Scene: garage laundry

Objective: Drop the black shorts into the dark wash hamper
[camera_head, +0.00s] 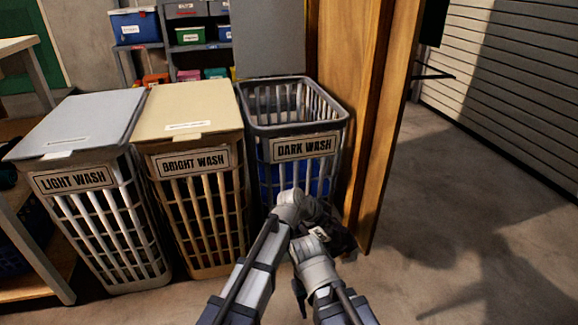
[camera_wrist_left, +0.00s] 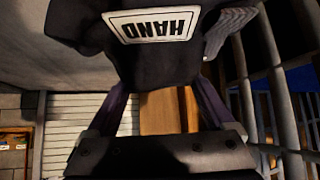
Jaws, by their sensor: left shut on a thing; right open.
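The dark wash hamper (camera_head: 258,130) is a grey slatted basket with a "DARK WASH" label, its lid raised and blue showing low inside. My left gripper (camera_head: 327,222) is in front of it, below the rim, and is shut on the black shorts (camera_head: 343,238). In the left wrist view the shorts (camera_wrist_left: 150,62) are dark cloth with a white "HAND" tag, between the fingers. The hamper's bars (camera_wrist_left: 277,90) stand close at the right there. My right gripper (camera_head: 300,295) is lower, open and empty, mostly hidden by its own wrist.
The bright wash hamper (camera_head: 190,107) and light wash hamper (camera_head: 75,118) stand at the left, lids closed. A wooden panel (camera_head: 378,120) stands tight against the dark wash hamper's right side. A shelf with bins (camera_head: 190,36) is behind. The floor (camera_head: 460,240) at the right is clear.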

